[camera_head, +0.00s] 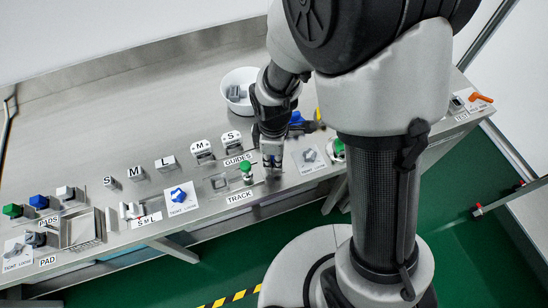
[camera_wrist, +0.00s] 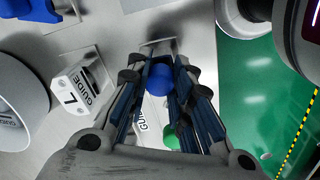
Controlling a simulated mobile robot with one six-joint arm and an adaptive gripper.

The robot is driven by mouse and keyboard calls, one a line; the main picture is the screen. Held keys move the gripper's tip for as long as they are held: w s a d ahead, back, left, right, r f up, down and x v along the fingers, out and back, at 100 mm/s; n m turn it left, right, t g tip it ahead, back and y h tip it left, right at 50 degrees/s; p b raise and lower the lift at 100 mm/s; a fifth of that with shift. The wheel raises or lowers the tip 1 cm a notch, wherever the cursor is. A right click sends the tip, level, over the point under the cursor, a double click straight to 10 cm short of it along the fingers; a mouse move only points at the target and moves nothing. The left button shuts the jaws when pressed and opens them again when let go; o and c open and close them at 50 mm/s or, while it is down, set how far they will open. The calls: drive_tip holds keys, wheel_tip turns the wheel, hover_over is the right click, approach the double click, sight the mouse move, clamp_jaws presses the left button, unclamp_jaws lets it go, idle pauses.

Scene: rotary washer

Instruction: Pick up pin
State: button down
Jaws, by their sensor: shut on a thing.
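My gripper (camera_head: 272,166) points down at the front part of the steel bench, just right of a green knob (camera_head: 246,171). In the wrist view its fingers (camera_wrist: 160,95) are closed in on both sides of a round blue head (camera_wrist: 160,78), which appears to be the top of the pin. The fingers hide most of the pin's body. I cannot tell whether its lower end touches the bench. The green knob shows lower down in the wrist view (camera_wrist: 172,138), partly behind the right finger.
A white bowl (camera_head: 238,77) with grey parts stands behind my gripper. Guide blocks (camera_head: 202,150) marked with letters stand to the left. The bare bench (camera_head: 120,110) is clear at the back left.

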drive_tip(key=shift+r, duration=0.1)
wheel_tip(320, 180, up, 20)
drive_tip(key=p, duration=0.6)
drive_tip(key=shift+p, duration=0.3)
